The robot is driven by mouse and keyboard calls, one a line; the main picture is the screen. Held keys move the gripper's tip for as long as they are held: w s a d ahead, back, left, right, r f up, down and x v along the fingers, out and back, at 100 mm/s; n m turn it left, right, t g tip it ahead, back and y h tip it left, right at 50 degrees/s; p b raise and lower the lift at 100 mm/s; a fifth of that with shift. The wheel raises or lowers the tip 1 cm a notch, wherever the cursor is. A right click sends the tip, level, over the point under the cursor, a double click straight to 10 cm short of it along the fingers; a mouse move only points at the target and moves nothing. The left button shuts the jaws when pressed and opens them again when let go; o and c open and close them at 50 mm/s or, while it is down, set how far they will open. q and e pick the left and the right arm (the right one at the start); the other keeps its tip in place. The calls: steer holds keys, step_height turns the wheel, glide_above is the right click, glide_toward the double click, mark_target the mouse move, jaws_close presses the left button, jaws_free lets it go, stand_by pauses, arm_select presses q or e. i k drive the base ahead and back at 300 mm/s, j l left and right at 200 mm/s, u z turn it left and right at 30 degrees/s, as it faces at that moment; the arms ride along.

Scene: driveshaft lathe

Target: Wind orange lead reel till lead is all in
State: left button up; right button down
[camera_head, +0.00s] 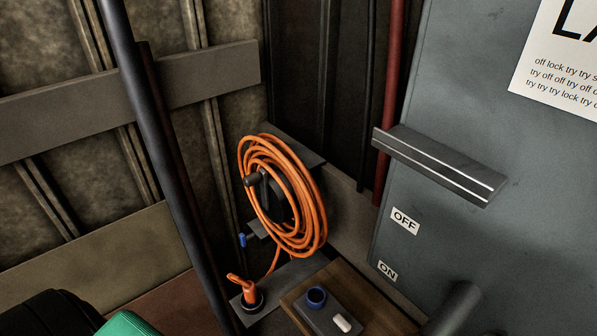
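The orange lead reel (283,196) hangs at the corner, with several loops of orange lead (315,213) wound around a dark hub. A black crank handle (254,181) sticks out at the hub's left side. A length of lead runs down from the bottom of the reel toward an orange plug or connector (250,293), which stands upright in a dark round holder on a grey ledge. Neither of my grippers shows in the view.
A grey cabinet (440,200) with a protruding metal bar (440,166) stands right. A dark pole (158,145) crosses the left.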

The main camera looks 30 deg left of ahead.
mark_target(277, 196)
steer(key=k+j, duration=0.15)
steer(key=j, duration=0.25)
steer(key=k+j, duration=0.15)
steer(key=j, duration=0.2)
steer(key=k+j+z, duration=0.1)
steer(key=j, duration=0.3)
